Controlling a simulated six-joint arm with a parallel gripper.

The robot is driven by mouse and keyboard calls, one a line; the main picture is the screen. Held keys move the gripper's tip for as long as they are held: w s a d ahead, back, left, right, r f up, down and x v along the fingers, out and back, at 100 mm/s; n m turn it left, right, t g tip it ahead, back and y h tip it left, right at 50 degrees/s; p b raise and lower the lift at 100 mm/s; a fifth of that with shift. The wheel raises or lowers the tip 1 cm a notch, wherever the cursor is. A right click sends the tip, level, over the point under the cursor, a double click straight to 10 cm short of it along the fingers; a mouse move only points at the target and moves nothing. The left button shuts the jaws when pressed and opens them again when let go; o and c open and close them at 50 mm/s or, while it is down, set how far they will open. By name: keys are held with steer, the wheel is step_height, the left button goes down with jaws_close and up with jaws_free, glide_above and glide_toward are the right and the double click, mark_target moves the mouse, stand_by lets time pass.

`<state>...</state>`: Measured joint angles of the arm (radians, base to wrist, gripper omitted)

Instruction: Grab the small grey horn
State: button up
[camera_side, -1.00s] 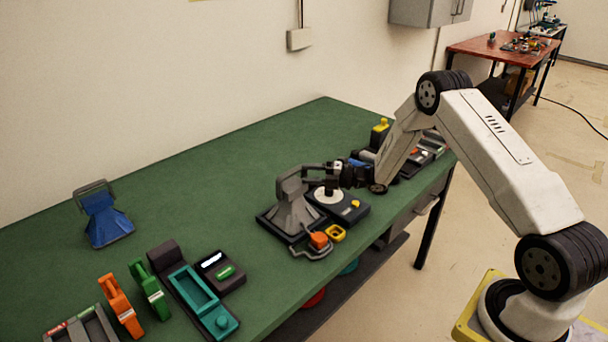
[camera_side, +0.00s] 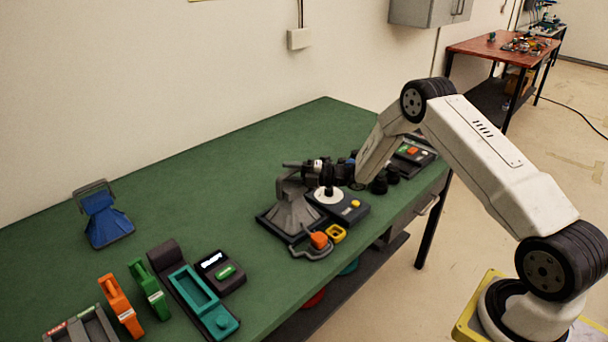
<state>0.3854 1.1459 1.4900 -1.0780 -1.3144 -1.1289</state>
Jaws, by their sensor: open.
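The grey horn (camera_side: 293,212), a flared cone with a handle-like top, stands on the green table on a dark square base. My gripper (camera_side: 293,171) is open, pointing left at the horn's upper part. Its fingers overlap the top of the horn in this view; I cannot tell whether they touch it or are just above or in front of it. The far finger shows clearly; the near one blends with the grey top.
A dark box with a white disc and yellow button (camera_side: 338,206) stands right of the horn. An orange-knobbed piece (camera_side: 319,240) and yellow ring (camera_side: 336,234) lie in front. Free green table (camera_side: 210,200) lies left of the grey horn.

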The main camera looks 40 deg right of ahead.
jaws_close()
steer(key=shift+r, duration=0.1)
stand_by(1.3)
